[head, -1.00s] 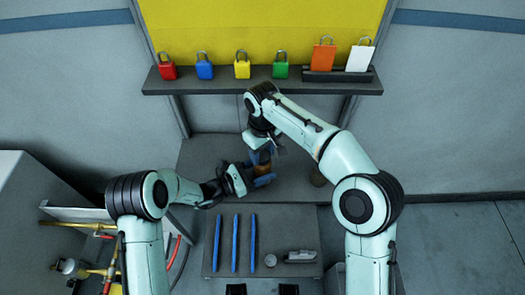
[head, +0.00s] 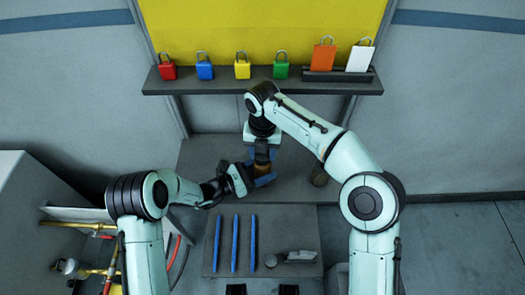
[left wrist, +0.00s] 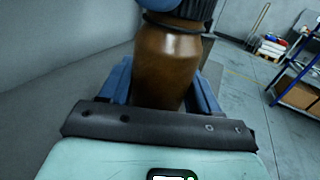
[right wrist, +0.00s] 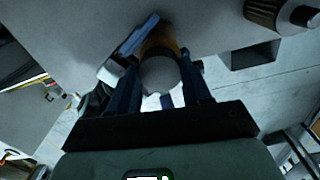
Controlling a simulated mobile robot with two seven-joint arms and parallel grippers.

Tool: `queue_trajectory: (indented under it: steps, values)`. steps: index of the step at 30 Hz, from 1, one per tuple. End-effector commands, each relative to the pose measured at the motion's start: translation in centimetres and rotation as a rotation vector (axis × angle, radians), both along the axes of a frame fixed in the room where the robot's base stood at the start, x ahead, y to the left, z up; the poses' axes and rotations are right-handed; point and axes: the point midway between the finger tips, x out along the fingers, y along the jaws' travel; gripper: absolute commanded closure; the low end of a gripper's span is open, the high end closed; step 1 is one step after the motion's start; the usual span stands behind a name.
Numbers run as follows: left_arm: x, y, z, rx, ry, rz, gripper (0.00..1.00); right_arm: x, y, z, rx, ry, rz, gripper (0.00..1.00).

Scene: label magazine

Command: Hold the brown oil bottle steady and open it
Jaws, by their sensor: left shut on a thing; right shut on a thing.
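The brown oil bottle (head: 262,171) stands on the grey bench in the head view. In the left wrist view its brown body (left wrist: 165,65) fills the middle, with a dark ribbed cap (left wrist: 192,10) at the top edge. My left gripper (head: 256,181) is shut around the body from the left, one blue finger on each side. My right gripper (head: 264,155) points down from above and is shut on the cap. In the right wrist view the cap's round grey top (right wrist: 161,76) sits between the blue fingers and hides most of the bottle.
A second brownish container (head: 318,176) stands to the right on the bench. A dark mat (head: 310,222) in front holds several blue rods (head: 234,243), a small round disc (head: 270,260) and a silvery tool (head: 300,256). A shelf (head: 225,87) with padlocks runs behind.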

Motion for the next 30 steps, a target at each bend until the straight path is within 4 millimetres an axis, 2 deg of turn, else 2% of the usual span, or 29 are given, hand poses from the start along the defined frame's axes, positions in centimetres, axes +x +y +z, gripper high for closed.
queue_trajectory:
  steps: [3,9,13,21,22,23,24,30]
  values:
    - [0.0,-0.01,0.01,0.0,0.0,0.0,1.0,-0.01,0.0,0.02,0.0,0.001,0.262,0.88]
    - [0.0,-0.01,0.01,0.0,0.0,0.0,1.0,0.0,-0.03,0.02,0.0,0.001,0.574,0.88]
    - [0.0,-0.01,0.01,0.0,0.0,0.0,1.0,0.01,-0.04,0.03,-0.002,0.0,0.643,0.88]
    - [0.0,0.0,0.01,0.0,0.0,0.0,1.0,0.01,-0.03,0.04,-0.002,0.0,0.646,0.88]
    - [0.0,0.0,0.01,0.0,0.0,0.0,1.0,0.01,-0.03,0.04,-0.002,0.0,0.646,0.42]
    - [0.0,0.0,0.01,0.0,0.0,0.0,1.0,0.01,-0.03,0.04,-0.002,0.0,0.646,0.32]
    - [0.0,0.0,0.0,0.0,0.0,0.0,1.0,0.01,-0.03,0.04,-0.002,0.0,0.646,0.26]
    - [0.0,0.0,0.01,0.0,0.0,0.0,1.0,0.01,-0.03,0.04,-0.002,0.0,0.645,0.26]
